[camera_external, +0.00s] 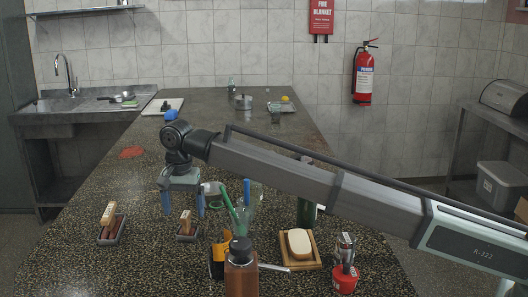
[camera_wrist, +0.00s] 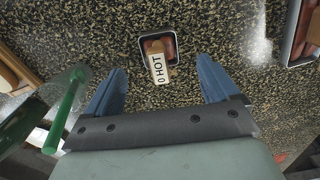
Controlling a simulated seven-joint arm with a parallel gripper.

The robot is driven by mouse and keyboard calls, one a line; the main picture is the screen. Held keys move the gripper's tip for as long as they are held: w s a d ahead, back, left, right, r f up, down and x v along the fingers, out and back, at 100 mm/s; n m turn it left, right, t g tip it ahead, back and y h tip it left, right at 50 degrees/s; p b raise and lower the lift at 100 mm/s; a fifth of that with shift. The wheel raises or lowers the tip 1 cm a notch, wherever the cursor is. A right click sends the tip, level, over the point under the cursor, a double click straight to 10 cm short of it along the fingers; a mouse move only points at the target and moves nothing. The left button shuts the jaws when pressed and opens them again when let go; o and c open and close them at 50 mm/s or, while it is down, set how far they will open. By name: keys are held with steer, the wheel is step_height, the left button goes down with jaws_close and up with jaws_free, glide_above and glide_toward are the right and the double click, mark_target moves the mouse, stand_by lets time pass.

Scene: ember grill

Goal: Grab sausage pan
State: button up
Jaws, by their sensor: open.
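A small dark pan (camera_external: 187,236) stands on the speckled counter with a wooden piece upright in it. In the wrist view this pan (camera_wrist: 144,40) holds reddish, sausage-like pieces, and the wooden piece reads "HOT". A second, similar pan (camera_external: 111,239) stands further left. It shows at the top right of the wrist view (camera_wrist: 291,45), also with reddish pieces. My gripper (camera_external: 183,207) points down with its blue fingers apart and nothing between them. In the wrist view my gripper (camera_wrist: 162,90) has the central pan ahead of and between its fingertips, apart from them.
A glass with green and blue sticks (camera_external: 241,213) stands right of my gripper. A brown bottle (camera_external: 240,270), a wooden tray with a pale block (camera_external: 285,259) and a red burner-like canister (camera_external: 345,277) stand near the front. The counter left of my gripper is mostly clear.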

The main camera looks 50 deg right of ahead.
mark_target(186, 225)
steer(key=shift+d+f, duration=0.1)
steer(key=shift+f, duration=3.2)
steer(key=c, duration=1.3)
steer(key=shift+r, duration=0.15)
